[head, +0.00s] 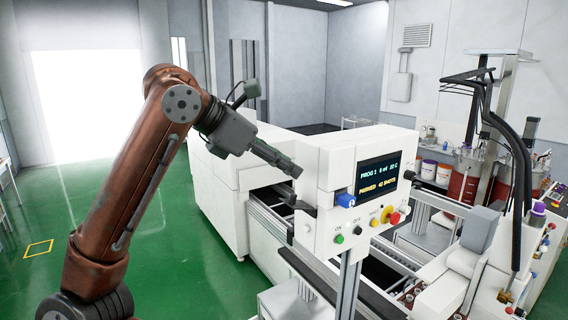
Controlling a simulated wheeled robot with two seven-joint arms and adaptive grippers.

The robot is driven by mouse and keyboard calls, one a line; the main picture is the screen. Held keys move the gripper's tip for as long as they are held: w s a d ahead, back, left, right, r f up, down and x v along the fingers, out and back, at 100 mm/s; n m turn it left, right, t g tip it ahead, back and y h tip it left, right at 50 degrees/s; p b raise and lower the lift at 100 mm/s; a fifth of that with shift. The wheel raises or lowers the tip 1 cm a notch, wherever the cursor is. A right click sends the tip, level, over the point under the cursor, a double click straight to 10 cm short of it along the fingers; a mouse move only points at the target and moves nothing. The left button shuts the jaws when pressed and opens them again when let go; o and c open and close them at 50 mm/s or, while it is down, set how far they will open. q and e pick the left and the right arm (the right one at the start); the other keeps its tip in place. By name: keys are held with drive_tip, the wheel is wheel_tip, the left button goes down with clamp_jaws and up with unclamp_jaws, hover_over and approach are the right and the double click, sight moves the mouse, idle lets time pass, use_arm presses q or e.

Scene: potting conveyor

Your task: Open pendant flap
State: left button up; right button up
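I cannot make out the flap's outline for sure.
A dark bracket-like piece (300,204) sticks out at the pendant's left side, below the fingers. The white conveyor housing (222,190) stands behind. Rails run below the pendant. Dark hoses (516,160) hang at the right. Green floor at the left is open.

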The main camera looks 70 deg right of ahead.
drive_tip(key=shift+r, duration=0.1)
drive_tip(key=v, duration=1.2)
